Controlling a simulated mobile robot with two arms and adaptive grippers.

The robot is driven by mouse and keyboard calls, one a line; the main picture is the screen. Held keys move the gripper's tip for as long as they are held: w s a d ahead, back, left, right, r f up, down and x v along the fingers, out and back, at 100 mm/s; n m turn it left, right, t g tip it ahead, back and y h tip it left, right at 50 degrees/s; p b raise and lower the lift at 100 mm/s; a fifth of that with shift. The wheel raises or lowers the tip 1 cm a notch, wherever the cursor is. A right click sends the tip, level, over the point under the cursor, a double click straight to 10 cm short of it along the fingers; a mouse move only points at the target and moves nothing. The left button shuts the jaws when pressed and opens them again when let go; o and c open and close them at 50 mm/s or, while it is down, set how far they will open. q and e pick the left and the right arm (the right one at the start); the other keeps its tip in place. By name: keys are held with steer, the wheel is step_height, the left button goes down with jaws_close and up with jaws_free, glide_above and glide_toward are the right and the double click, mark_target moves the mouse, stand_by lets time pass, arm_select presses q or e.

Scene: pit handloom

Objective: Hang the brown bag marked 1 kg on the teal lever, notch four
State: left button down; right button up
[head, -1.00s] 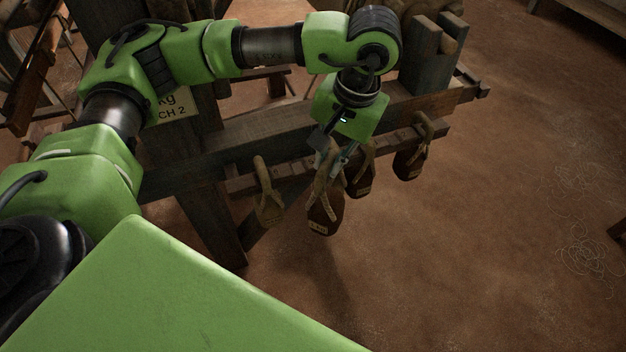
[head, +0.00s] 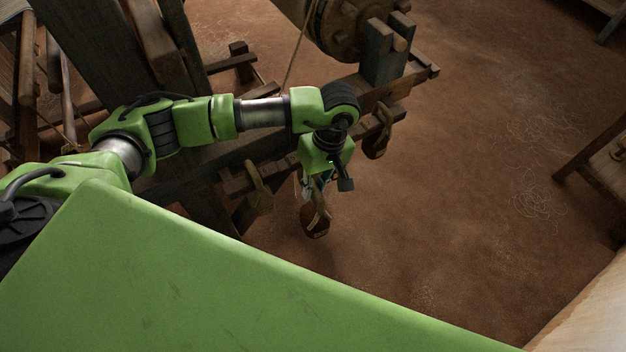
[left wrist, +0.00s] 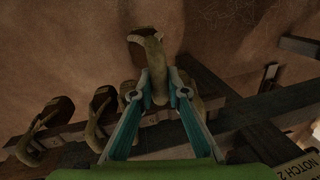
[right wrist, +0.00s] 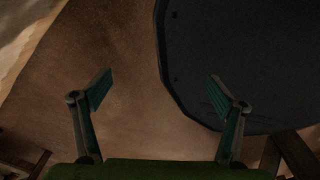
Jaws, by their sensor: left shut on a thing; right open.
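My left gripper (head: 318,186) is shut on the loop of a brown bag (head: 315,222), which hangs below it in front of the wooden rail. The pale tag on the bag is too small to read. In the left wrist view the loop (left wrist: 158,82) stands between the teal fingers, with the bag (left wrist: 150,42) beyond. My right gripper (right wrist: 158,92) is open and empty in the right wrist view; it is not in the head view. I cannot make out the teal lever in any view.
Other brown bags hang along the rail, one to the left (head: 260,196) and one to the right (head: 378,140). A sign reading NOTCH 2 (left wrist: 302,165) shows in the left wrist view. A wooden stand (head: 598,165) is at the right. Floor between is open.

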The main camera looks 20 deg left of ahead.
arm_select(q)
steer(key=shift+s+d+n+p, duration=0.1)
steer(key=shift+s+n+p, duration=0.2)
steer(key=shift+p, duration=0.1)
steer(key=shift+s+d+f, duration=0.1)
steer(key=shift+s+f, duration=0.05)
steer(key=s+d+r+p, duration=0.1)
steer(key=s+d+p, duration=0.1)
steer(key=s+d, duration=0.4)
steer(key=shift+d+p, duration=0.4)
steer(key=shift+d, duration=0.45)
arm_select(e)
steer(key=shift+s+d+r, duration=0.15)
steer(key=shift+s+r, duration=0.45)
steer(key=shift+r, duration=0.3)
steer(key=shift+s+d+r, duration=0.1)
steer(key=shift+s+r, duration=0.45)
steer(key=shift+r, duration=0.3)
arm_select(q)
steer(key=shift+a, duration=0.1)
